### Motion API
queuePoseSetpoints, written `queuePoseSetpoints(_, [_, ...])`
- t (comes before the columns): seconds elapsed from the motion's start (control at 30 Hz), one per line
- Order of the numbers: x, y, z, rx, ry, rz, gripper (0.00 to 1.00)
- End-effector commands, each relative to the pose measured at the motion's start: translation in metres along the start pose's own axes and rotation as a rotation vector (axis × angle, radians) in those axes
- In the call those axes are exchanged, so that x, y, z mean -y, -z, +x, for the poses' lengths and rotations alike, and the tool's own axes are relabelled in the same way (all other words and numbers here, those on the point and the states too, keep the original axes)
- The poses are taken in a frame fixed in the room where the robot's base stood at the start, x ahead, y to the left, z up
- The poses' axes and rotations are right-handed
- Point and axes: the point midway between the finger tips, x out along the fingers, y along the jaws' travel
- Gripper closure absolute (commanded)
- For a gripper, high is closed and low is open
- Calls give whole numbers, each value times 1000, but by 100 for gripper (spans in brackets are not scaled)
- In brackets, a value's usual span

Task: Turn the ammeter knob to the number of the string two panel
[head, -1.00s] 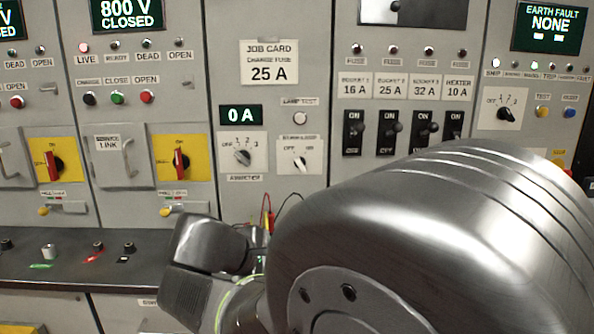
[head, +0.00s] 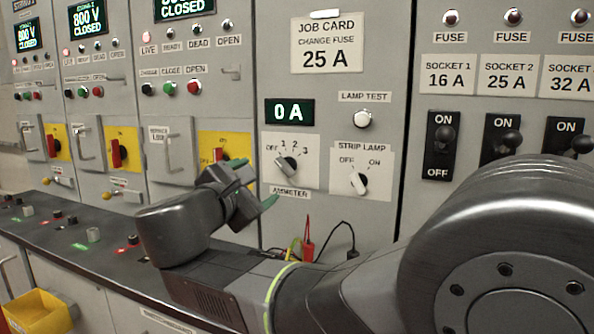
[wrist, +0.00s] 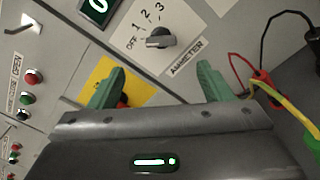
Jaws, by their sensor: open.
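The ammeter knob (head: 287,166) is a grey pointer knob on a white plate marked OFF, 1, 2, 3, below a display reading 0 A (head: 289,112). In the wrist view the knob (wrist: 160,39) lies ahead of the fingers, its bar seemingly toward OFF. My gripper (head: 252,183) is open and empty, its green fingers to the left of and below the knob, apart from it. Both fingertips show in the wrist view (wrist: 160,67). Three string panels at the left show 800 V CLOSED displays (head: 86,17); their string numbers are too small to read surely.
The strip lamp knob (head: 359,182) sits just right of the ammeter plate. A red-yellow rotary switch (head: 222,152) is behind the gripper at left. Red and black leads (head: 308,250) stand below. A dark ledge (head: 60,225) runs along the front; a yellow bin (head: 38,312) is lower left.

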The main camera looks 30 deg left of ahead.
Motion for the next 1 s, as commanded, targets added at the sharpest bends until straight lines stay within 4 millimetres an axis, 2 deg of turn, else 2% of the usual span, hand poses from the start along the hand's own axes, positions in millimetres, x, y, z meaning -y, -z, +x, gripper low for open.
queuePoseSetpoints(0.63, [3,0,107,2,5,0,27])
queuePoseSetpoints(0.8, [2,0,124,0,4,1,27])
queuePoseSetpoints(1.0, [2,0,129,-1,3,1,27])
